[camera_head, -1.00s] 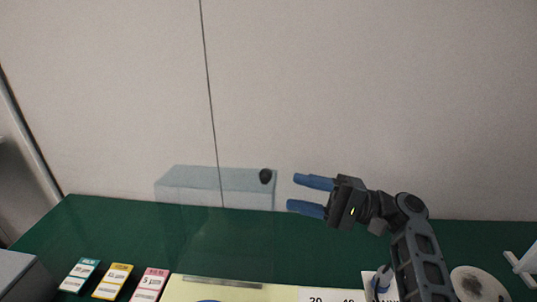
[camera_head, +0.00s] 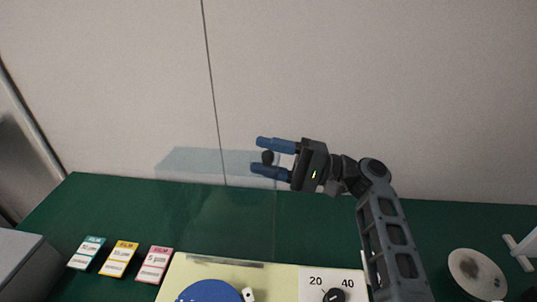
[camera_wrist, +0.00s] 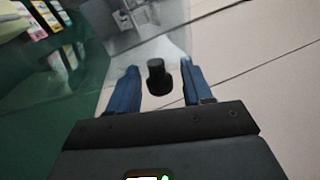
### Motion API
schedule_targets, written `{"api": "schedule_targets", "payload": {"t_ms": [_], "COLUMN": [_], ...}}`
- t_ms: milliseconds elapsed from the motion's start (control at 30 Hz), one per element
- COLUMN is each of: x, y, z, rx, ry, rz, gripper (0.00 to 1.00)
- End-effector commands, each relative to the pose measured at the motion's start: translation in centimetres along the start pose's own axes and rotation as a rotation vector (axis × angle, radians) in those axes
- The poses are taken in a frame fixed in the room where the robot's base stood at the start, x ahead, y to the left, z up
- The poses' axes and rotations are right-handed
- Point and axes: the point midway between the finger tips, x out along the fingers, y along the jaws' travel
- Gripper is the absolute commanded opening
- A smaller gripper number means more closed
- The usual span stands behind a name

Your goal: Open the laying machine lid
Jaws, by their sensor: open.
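The laying machine lid (camera_head: 205,163) is a clear, see-through cover standing raised behind the cream machine body (camera_head: 185,268). A round black knob (camera_head: 267,157) sits at the lid's right end. My gripper (camera_head: 262,155) is open, with its two blue fingers above and below the knob in the head view. In the wrist view the black knob (camera_wrist: 159,76) stands between the spread fingers of my gripper (camera_wrist: 157,88), with gaps on both sides. The lid also shows in the wrist view (camera_wrist: 150,38). The machine's blue disc (camera_head: 210,292) is cut off by the lower edge.
Teal, yellow and pink film packs (camera_head: 119,258) lie on the green bench (camera_head: 130,205) at left. A grey box (camera_head: 22,268) stands at the left edge. A white plate with a dark smudge (camera_head: 476,272) lies at right. A plain wall is behind.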

Motion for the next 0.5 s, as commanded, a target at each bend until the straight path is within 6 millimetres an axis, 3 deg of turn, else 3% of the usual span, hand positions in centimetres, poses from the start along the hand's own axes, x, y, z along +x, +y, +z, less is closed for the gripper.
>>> {"api": "schedule_targets", "payload": {"t_ms": [167,500], "x": [-0.02,-0.04], "y": [0.02,0.02], "z": [-0.01,-0.01], "rx": [0.0,0.0], "ry": [0.0,0.0], "rz": [0.0,0.0], "gripper": [0.48,0.15]}}
